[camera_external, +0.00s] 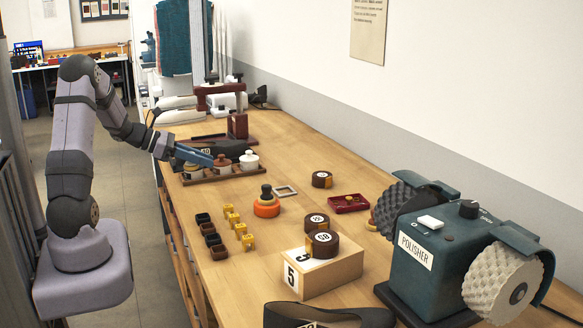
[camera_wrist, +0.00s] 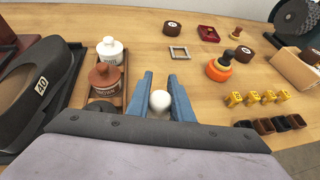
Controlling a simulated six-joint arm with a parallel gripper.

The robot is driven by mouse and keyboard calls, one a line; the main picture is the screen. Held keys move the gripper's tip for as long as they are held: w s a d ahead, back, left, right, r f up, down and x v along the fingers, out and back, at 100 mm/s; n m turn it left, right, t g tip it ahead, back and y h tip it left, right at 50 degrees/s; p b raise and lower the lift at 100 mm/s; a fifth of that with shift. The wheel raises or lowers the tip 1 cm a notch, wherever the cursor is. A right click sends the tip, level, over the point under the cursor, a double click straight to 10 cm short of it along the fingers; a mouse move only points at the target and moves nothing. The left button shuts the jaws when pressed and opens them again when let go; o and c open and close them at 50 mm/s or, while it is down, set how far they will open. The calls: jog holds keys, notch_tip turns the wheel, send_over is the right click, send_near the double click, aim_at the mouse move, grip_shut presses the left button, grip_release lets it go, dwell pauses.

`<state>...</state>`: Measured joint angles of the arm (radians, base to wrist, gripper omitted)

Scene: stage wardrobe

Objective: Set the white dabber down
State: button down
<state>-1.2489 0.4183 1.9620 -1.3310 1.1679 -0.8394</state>
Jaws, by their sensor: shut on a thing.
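The white dabber (camera_wrist: 160,102) shows in the wrist view as a rounded white top between the two blue fingers of my gripper (camera_wrist: 162,88). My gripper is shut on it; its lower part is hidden. In the external view my gripper (camera_external: 205,159) is over the left part of a wooden tray (camera_external: 225,177); whether the dabber touches anything below cannot be told.
A black shoe (camera_wrist: 40,85) marked 40 lies left of the tray. Right of it are a grey square frame (camera_external: 286,191), an orange pot (camera_external: 266,208), yellow pieces (camera_external: 240,229) and dark blocks (camera_external: 210,236). A polisher (camera_external: 425,265) stands at the right. Bare tabletop (camera_wrist: 150,35) lies beyond my fingers.

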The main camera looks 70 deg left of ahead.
aim_at(205, 190)
jog(key=shift+f, duration=3.65)
jog(key=shift+f, duration=0.2)
jog(key=c, duration=1.6)
grip_release()
jog(key=shift+o, duration=0.2)
jog(key=shift+r, duration=0.1)
jog(key=shift+r, duration=0.15)
jog(key=b+v, duration=0.1)
jog(key=v, duration=1.1)
